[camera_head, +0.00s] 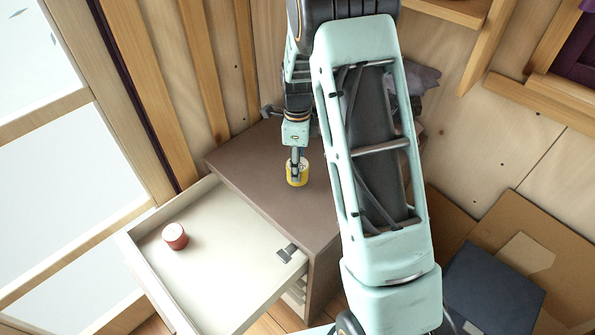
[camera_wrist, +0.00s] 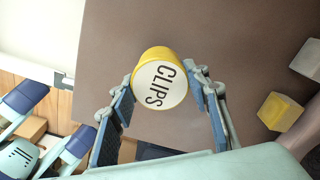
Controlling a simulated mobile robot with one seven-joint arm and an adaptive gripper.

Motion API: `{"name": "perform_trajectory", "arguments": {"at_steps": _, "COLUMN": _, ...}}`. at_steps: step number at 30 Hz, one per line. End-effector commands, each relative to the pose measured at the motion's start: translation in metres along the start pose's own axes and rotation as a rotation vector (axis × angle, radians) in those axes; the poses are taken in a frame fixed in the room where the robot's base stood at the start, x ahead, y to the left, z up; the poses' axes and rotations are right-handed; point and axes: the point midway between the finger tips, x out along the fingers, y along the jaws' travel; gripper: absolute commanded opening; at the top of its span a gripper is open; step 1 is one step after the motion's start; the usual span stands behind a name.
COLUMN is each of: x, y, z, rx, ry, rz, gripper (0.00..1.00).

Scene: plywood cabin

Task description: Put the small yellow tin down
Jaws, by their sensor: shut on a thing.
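The small yellow tin (camera_head: 297,179) is at my gripper's tips, over the brown top of the cabinet (camera_head: 262,196). In the wrist view the tin (camera_wrist: 151,58) shows a white lid marked "CLIPS". My gripper (camera_head: 297,164) points down and is shut on the tin, with one finger on each side of it. I cannot tell whether the tin's base touches the cabinet top or hangs just above it.
A pale drawer (camera_head: 222,285) stands open at the cabinet's front, with a red tin (camera_head: 175,236) inside. In the wrist view a yellow block-like thing (camera_wrist: 278,111) and a pale block (camera_wrist: 307,60) are at the right. Cardboard (camera_head: 548,235) leans at right.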

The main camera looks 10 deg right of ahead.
Motion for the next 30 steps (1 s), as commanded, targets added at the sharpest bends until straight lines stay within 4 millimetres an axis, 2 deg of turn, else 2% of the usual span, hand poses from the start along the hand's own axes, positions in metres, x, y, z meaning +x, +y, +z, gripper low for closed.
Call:
{"name": "perform_trajectory", "arguments": {"at_steps": 3, "x": 0.019, "y": 0.001, "z": -0.001, "rx": 0.000, "ry": 0.001, "rz": 0.004, "gripper": 0.15}}
{"name": "perform_trajectory", "arguments": {"at_steps": 6, "x": 0.029, "y": 0.000, "z": -0.001, "rx": 0.001, "ry": 0.001, "rz": 0.001, "gripper": 0.15}}
{"name": "perform_trajectory", "arguments": {"at_steps": 17, "x": 0.034, "y": 0.000, "z": 0.000, "rx": 0.000, "ry": 0.001, "rz": -0.001, "gripper": 0.15}}
{"name": "perform_trajectory", "arguments": {"at_steps": 18, "x": 0.033, "y": 0.000, "z": 0.000, "rx": 0.000, "ry": 0.000, "rz": -0.001, "gripper": 0.47}}
{"name": "perform_trajectory", "arguments": {"at_steps": 21, "x": 0.033, "y": 0.000, "z": 0.000, "rx": 0.000, "ry": 0.000, "rz": 0.000, "gripper": 0.58}}
{"name": "perform_trajectory", "arguments": {"at_steps": 22, "x": 0.033, "y": 0.000, "z": 0.000, "rx": 0.000, "ry": 0.000, "rz": 0.000, "gripper": 0.61}}
{"name": "perform_trajectory", "arguments": {"at_steps": 30, "x": 0.032, "y": 0.000, "z": 0.000, "rx": 0.000, "ry": 0.000, "rz": 0.000, "gripper": 0.61}}
